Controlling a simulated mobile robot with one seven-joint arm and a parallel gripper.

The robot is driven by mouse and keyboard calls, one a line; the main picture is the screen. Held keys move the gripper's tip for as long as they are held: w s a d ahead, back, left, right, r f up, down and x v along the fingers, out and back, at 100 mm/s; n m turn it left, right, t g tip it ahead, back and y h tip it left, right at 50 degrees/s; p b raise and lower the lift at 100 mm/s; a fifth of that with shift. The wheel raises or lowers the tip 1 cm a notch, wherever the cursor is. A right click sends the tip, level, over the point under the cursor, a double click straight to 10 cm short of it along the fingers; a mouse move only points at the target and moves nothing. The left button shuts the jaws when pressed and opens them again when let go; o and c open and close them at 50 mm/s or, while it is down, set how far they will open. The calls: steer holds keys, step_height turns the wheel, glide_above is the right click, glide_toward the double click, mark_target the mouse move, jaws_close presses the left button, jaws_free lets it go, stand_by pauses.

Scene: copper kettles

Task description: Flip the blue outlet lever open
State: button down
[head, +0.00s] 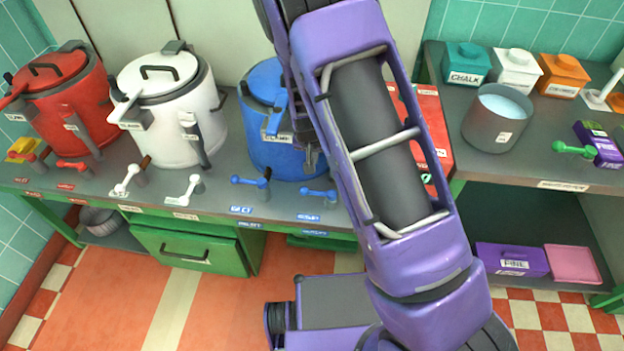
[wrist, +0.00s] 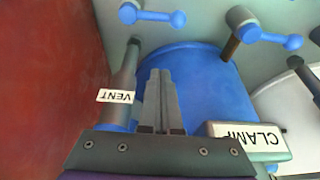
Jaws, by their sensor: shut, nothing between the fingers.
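The blue kettle (head: 275,148) stands on the counter, its right side hidden by my arm. Two blue levers are at the counter's front edge below it: a left one (head: 251,181) and a right one (head: 319,194). In the wrist view the order is reversed, with the right one (wrist: 152,15) at top left and the left one (wrist: 266,31) at top right. The small labels do not let me tell which is the outlet. My gripper (wrist: 160,74) is shut and empty in front of the blue kettle, apart from both levers in the picture.
A grey post labelled VENT (wrist: 123,85) stands just left of my fingers, and a CLAMP block (wrist: 250,142) to their right. A red panel (wrist: 50,85) fills the wrist view's left. White (head: 165,110) and red (head: 65,100) kettles stand left.

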mark_target(318, 192)
steer(key=shift+f, duration=0.1)
steer(key=b+x, duration=0.1)
steer(key=x, duration=0.9)
steer(key=shift+f, duration=0.2)
steer(key=s, duration=0.2)
steer(key=shift+s+a+r, duration=0.1)
steer(key=shift+s+a, duration=0.2)
steer(key=shift+s, duration=0.1)
steer(key=shift+s+a, duration=0.1)
steer(key=shift+s, duration=0.5)
